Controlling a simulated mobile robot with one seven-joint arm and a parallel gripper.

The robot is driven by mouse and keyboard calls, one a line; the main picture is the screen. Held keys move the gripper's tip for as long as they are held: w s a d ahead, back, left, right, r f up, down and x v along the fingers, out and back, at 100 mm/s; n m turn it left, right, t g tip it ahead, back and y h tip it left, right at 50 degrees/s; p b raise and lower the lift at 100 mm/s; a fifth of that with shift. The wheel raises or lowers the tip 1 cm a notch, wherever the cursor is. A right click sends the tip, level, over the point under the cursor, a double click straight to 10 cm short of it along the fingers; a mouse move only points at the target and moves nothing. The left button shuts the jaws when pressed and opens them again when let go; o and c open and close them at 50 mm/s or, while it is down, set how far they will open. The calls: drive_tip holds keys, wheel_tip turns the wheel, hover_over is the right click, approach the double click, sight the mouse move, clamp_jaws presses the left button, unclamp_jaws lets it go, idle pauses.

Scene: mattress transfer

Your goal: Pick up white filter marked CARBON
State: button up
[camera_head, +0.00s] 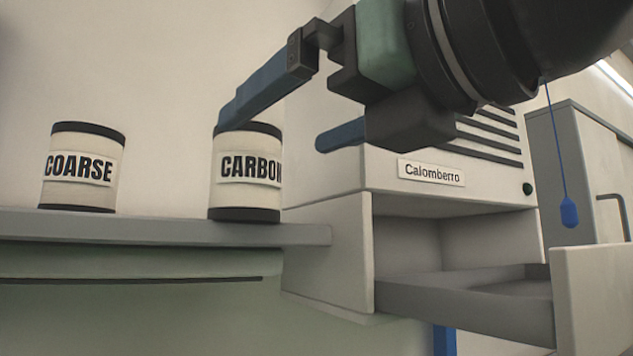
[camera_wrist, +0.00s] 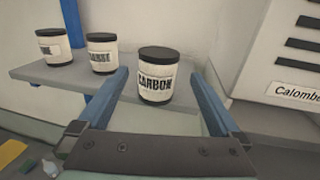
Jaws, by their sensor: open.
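The white filter marked CARBON (camera_head: 246,172) is a cylinder with black top and bottom bands. It stands upright near the right end of the grey shelf (camera_head: 160,227). My gripper (camera_head: 270,125) has two blue fingers, spread open and empty. In the head view, the left finger's tip overlaps the filter's top left edge; I cannot tell if it touches. The open fingers also show in the wrist view (camera_wrist: 160,82).
A white filter marked COARSE (camera_head: 81,168) stands left on the shelf. The wrist view shows another canister (camera_wrist: 55,47) farther left. A white cabinet labelled Calomberro (camera_head: 455,190) stands right of the shelf, with an open drawer (camera_head: 470,298) below. A blue pull cord (camera_head: 569,212) hangs at right.

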sight(264, 137)
drive_tip(key=p+x, duration=0.2)
drive_tip(key=x, duration=0.3)
drive_tip(key=shift+s+a+r, duration=0.1)
drive_tip(key=p+x, duration=0.4)
drive_tip(key=x, duration=0.1)
drive_tip(key=shift+a+f, duration=0.1)
drive_tip(key=shift+f, duration=0.25)
drive_tip(key=shift+w+a+f, duration=0.2)
drive_tip(key=shift+w, duration=0.05)
drive_tip(key=shift+d, duration=0.1)
drive_tip(key=c, duration=1.3)
drive_tip(key=shift+r, duration=0.1)
